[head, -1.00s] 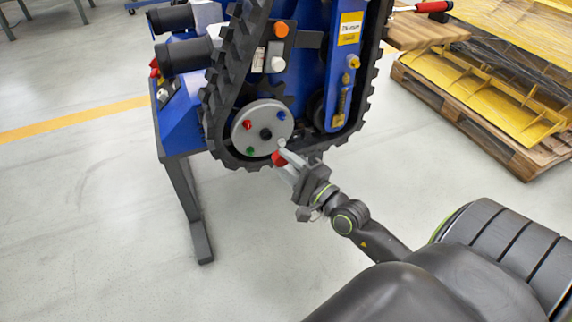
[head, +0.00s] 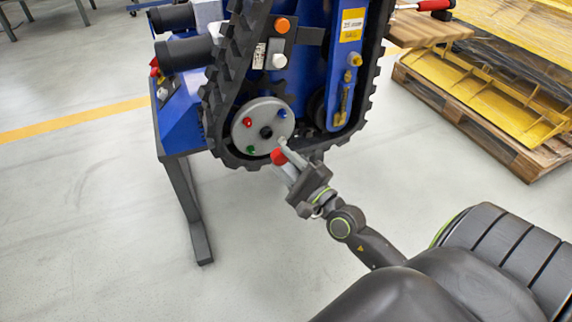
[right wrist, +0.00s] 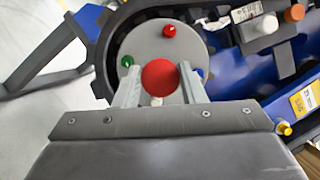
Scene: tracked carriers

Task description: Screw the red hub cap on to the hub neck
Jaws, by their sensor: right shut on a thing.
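The red hub cap (head: 278,157) is held between the fingertips of my right gripper (head: 281,152), in front of and just below the grey hub disc (head: 262,109). In the right wrist view the cap (right wrist: 160,76) sits between the two grey fingers (right wrist: 160,84). The dark hub neck (head: 266,132) is at the disc's middle, up and left of the cap in the head view. The cap appears apart from the neck, though depth is hard to judge. In the right wrist view the cap hides the neck. My left gripper is not in view.
The disc carries a red knob (head: 248,122), a blue knob (head: 282,114) and a green knob (head: 250,150) around the neck. A black track (head: 222,100) loops around it on the blue carrier. A pallet (head: 490,130) stands at right. The floor at lower left is clear.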

